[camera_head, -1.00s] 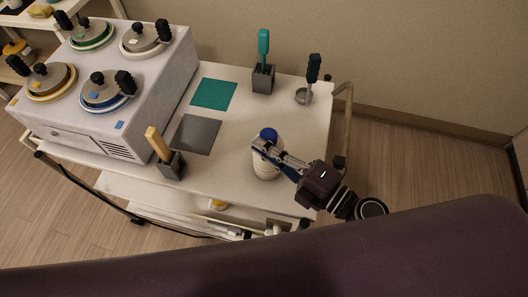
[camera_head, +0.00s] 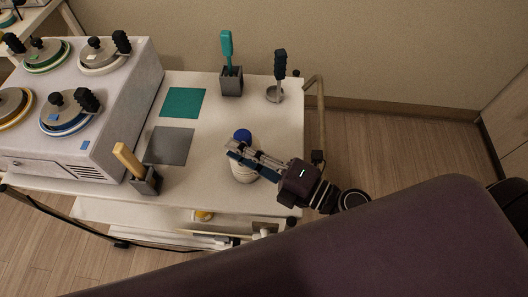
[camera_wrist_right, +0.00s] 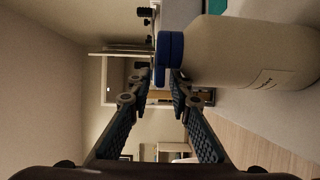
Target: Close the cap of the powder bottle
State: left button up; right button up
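The powder bottle (camera_head: 243,172) is white with a blue cap (camera_head: 242,135) and stands on the cart top near its front edge. My right gripper (camera_head: 234,149) reaches in from the right, across the bottle's upper part just below the cap in the picture. In the right wrist view the bottle (camera_wrist_right: 250,52) lies sideways, with the blue cap (camera_wrist_right: 171,50) by the fingertips. The fingers (camera_wrist_right: 167,80) are apart with a gap between them. Whether they touch the cap, and whether its lid is fully down, I cannot tell. My left gripper is out of view.
A white warmer (camera_head: 130,100) with several lidded pots fills the cart's left side. A wooden spatula stands in a dark holder (camera_head: 146,182), a teal one in another holder (camera_head: 232,82). A ladle (camera_head: 275,93) is at the back right. Teal (camera_head: 184,102) and grey (camera_head: 168,146) mats lie flat.

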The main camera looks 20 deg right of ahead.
jog(key=v, duration=1.2)
dwell(0.5)
